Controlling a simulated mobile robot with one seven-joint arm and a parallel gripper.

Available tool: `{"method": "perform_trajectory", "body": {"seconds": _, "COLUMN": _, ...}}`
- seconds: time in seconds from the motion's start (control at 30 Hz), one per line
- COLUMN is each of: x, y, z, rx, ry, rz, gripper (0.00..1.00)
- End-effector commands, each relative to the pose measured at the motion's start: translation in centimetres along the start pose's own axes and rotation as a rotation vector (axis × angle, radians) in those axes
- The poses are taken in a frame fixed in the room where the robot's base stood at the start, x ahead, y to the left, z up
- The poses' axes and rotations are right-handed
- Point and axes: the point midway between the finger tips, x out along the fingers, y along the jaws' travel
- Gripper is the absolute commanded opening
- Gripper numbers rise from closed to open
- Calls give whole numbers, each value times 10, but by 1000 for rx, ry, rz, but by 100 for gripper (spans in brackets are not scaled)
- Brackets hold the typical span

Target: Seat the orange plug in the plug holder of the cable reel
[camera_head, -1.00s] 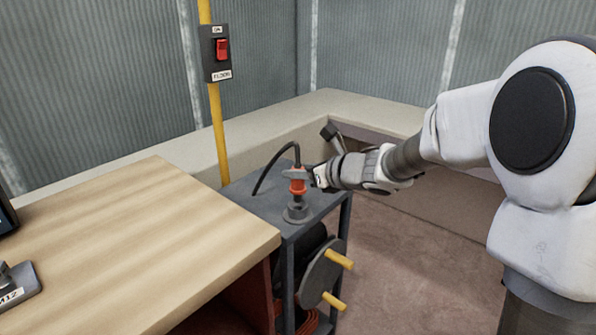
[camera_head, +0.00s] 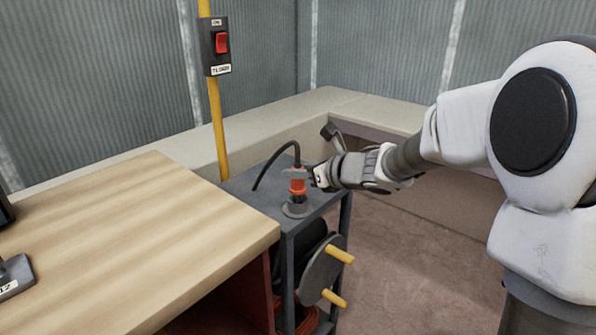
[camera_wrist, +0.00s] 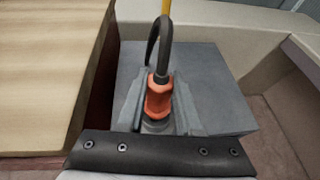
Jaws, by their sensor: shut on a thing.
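The orange plug (camera_head: 298,184) stands upright over the round grey plug holder (camera_head: 296,210) on top of the cable reel's grey stand. My gripper (camera_head: 297,174) is shut on the plug from the right side. In the wrist view the plug (camera_wrist: 159,97) sits between the two grey fingers, with a black cable (camera_wrist: 153,45) arching from its top. The plug's lower end meets the holder (camera_wrist: 157,126); I cannot tell how deep it sits, as the fingers and the wrist edge hide part of it.
The grey stand (camera_head: 262,189) carries the reel drum (camera_head: 322,270) with yellow handles below. A wooden table (camera_head: 150,225) borders the stand on the left. A yellow pole (camera_head: 218,130) with a red switch (camera_head: 222,42) rises behind. A beige ledge (camera_head: 300,108) runs along the walls.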

Motion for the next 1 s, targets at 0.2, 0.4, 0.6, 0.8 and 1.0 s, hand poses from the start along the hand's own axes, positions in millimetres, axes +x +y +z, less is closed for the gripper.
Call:
{"method": "perform_trajectory", "body": {"seconds": 0.2, "x": 2, "y": 0, "z": -4, "rx": -1, "ry": -1, "rz": 0, "gripper": 0}}
{"method": "perform_trajectory", "body": {"seconds": 0.4, "x": 3, "y": 0, "z": -7, "rx": -1, "ry": -1, "rz": 0, "gripper": 0}}
{"method": "perform_trajectory", "body": {"seconds": 0.6, "x": 4, "y": 0, "z": -10, "rx": -1, "ry": -1, "rz": 0, "gripper": 0}}
{"method": "perform_trajectory", "body": {"seconds": 0.8, "x": 6, "y": 0, "z": -14, "rx": -1, "ry": -1, "rz": 0, "gripper": 0}}
{"method": "perform_trajectory", "body": {"seconds": 1.0, "x": 7, "y": 0, "z": -17, "rx": -1, "ry": -1, "rz": 0, "gripper": 0}}
